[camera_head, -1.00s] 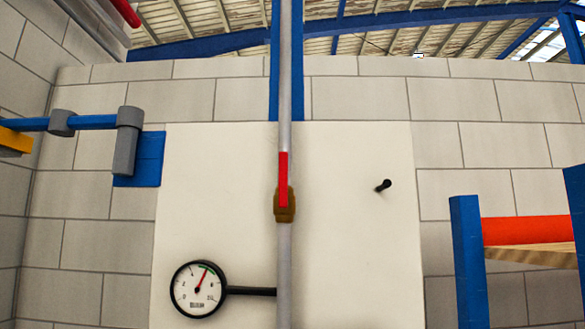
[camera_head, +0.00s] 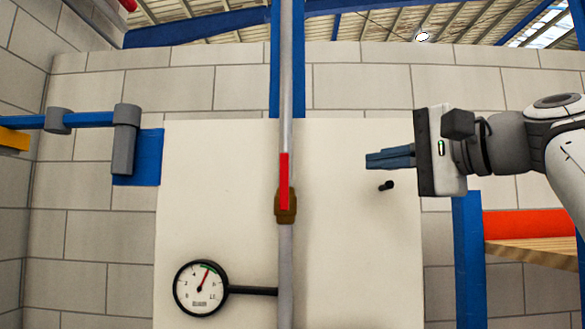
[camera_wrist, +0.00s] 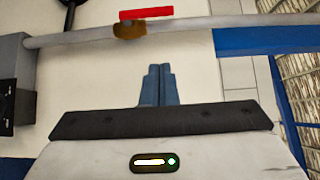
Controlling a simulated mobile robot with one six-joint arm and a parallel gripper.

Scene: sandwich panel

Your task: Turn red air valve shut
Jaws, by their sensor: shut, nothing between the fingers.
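The red valve handle (camera_head: 284,181) stands upright, in line with the grey vertical pipe (camera_head: 286,262), above a brown valve body (camera_head: 285,206). My gripper (camera_head: 368,161) is to the right of the handle, pointing left toward the pipe, with a clear gap between them. Its blue fingers are together and hold nothing. In the wrist view, the red handle (camera_wrist: 146,13) and the brown body (camera_wrist: 129,30) lie beyond the fingertips (camera_wrist: 159,68), up and a little to the left, and nothing touches them.
A round gauge (camera_head: 200,288) joins the pipe at lower left. A black peg (camera_head: 386,186) sticks out of the pale panel (camera_head: 345,270) just below my fingers. A blue bracket with grey cylinders (camera_head: 127,140) is at left. A rack with an orange beam (camera_head: 530,224) is at right.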

